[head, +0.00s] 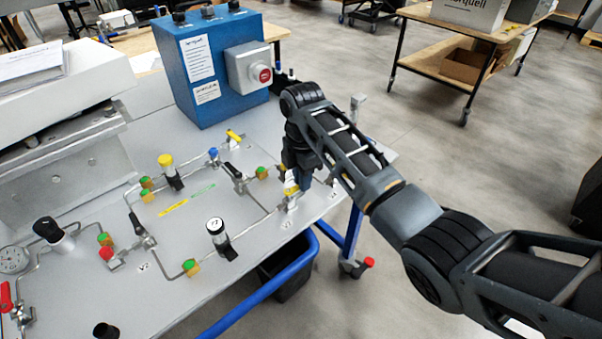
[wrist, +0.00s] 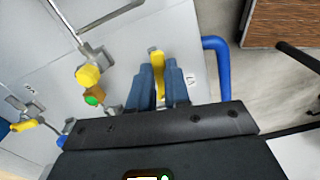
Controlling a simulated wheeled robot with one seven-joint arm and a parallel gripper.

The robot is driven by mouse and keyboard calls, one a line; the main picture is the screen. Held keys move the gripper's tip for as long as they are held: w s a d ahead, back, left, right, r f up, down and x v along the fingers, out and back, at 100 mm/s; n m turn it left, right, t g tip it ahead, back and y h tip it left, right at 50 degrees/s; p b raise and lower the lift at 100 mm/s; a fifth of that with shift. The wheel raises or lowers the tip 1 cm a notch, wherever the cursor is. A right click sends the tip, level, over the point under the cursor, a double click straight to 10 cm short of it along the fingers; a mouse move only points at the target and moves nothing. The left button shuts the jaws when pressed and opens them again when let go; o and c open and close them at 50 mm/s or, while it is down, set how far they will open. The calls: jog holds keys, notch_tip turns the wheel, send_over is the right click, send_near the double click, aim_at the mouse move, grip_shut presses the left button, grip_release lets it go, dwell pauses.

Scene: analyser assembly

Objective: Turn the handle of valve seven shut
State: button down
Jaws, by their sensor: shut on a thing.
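The yellow handle (wrist: 158,72) of a valve at the panel's right edge lies between the two blue fingers of my gripper (wrist: 161,84) in the wrist view. The fingers are shut on it, and its far end sticks out past them. A small label (wrist: 189,82) that seems to read V7 lies beside it. In the head view, my gripper (head: 297,183) comes down over this valve from above, and a little of the yellow handle (head: 291,191) shows below it. The valve body is mostly hidden by the fingers.
A blue box with a red button (head: 265,75) stands behind my gripper. Another yellow handle (head: 235,136) and a black-and-white capped part (head: 216,226) stand on the panel nearby. A blue rail (head: 270,287) runs along the panel's front edge.

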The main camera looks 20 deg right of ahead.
jog(key=m, duration=0.1)
jog(key=s+m, duration=0.1)
jog(key=m, duration=0.2)
jog(key=shift+s+a+m, duration=0.1)
jog(key=shift+s+m, duration=0.2)
jog(key=m, duration=0.2)
jog(key=s+m, duration=0.1)
jog(key=shift+a+m, duration=0.25)
jog(key=shift+m, duration=0.05)
jog(key=m, duration=0.2)
jog(key=s+a+m, duration=0.1)
jog(key=m, duration=0.1)
jog(key=shift+s, duration=0.1)
jog(key=shift+s+a+m, duration=0.1)
jog(key=shift+a+m, duration=0.2)
jog(key=shift+m, duration=0.65)
jog(key=shift+s+a+m, duration=0.1)
jog(key=shift+a+m, duration=0.15)
jog(key=shift+m, duration=0.7)
jog(key=c, duration=1.1)
grip_release()
